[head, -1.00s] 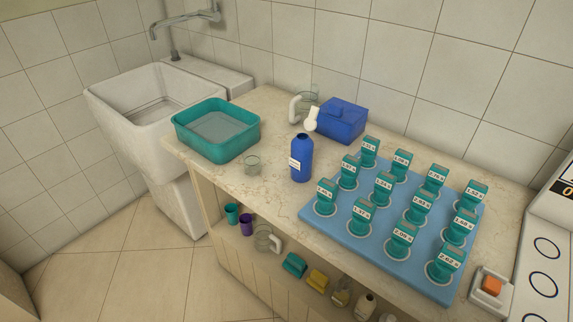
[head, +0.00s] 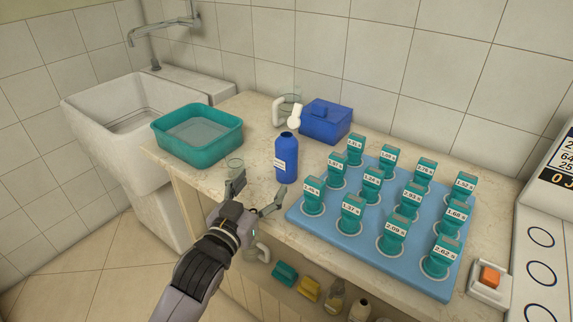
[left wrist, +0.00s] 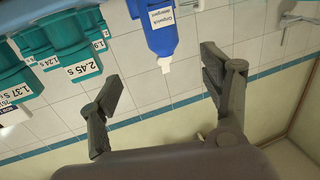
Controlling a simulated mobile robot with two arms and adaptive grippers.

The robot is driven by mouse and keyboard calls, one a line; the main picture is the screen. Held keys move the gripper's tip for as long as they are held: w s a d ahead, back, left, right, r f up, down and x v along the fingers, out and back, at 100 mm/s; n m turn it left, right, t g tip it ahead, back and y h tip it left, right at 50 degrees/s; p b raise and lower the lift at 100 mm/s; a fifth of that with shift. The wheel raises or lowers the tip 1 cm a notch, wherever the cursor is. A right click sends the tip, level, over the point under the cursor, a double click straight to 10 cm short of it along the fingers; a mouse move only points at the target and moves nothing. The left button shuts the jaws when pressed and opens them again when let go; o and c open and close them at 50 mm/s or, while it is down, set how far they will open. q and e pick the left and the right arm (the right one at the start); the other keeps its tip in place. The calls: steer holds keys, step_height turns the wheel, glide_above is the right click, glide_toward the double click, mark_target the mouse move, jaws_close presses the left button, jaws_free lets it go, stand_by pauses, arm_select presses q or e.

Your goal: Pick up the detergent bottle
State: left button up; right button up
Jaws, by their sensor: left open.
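The blue detergent bottle (head: 286,158) stands upright on the counter, with a white label on its front and a white spout at its top. My left gripper (head: 260,190) is open and empty at the counter's front edge, in front of the bottle and a little to its left. In the left wrist view the scene is upside down. There the bottle (left wrist: 162,25) hangs from the top edge, beyond the gap between the open fingers (left wrist: 162,95), not touched by them. My right gripper is in neither view.
A teal basin (head: 197,135) is to the left, a blue box (head: 325,121) behind. A blue tray (head: 300,209) with several teal labelled units fills the right. A low shelf holds small items.

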mark_target(282, 154)
arm_select(q)
steer(key=x, duration=1.6)
steer(key=shift+w+a+f+p, duration=0.1)
steer(key=shift+a+p, duration=0.05)
steer(key=shift+p, duration=0.2)
steer(key=shift+c, duration=0.2)
jaws_close()
